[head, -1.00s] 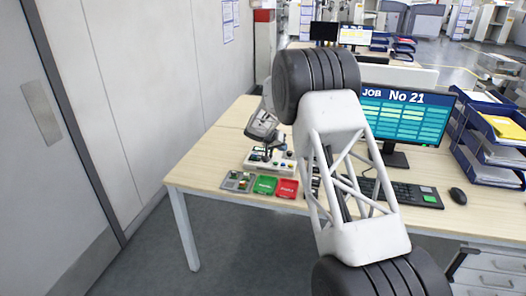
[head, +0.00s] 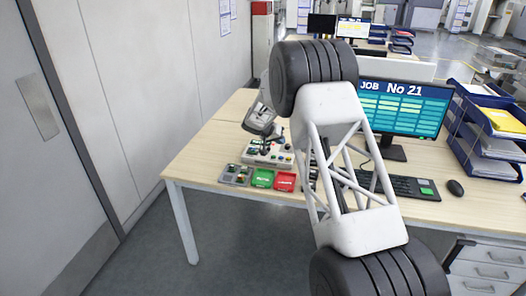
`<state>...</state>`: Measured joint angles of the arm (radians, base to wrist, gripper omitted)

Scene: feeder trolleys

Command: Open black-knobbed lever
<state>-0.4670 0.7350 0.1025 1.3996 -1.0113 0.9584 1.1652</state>
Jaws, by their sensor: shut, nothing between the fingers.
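A pale control box (head: 257,157) with small coloured buttons and a little screen stands on the desk's left part. My gripper (head: 268,140) is over the back of this box, pointing down, small in the picture. It is shut with nothing held. Dark upright parts stand on the box close to the fingertips. I cannot tell which of them is the black-knobbed lever, or whether the gripper touches it. My own arm links hide the area just right of the box.
A monitor (head: 403,108), keyboard (head: 400,187), mouse (head: 455,188) and blue letter trays (head: 489,150) are to the right. Bare desk lies left of the box.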

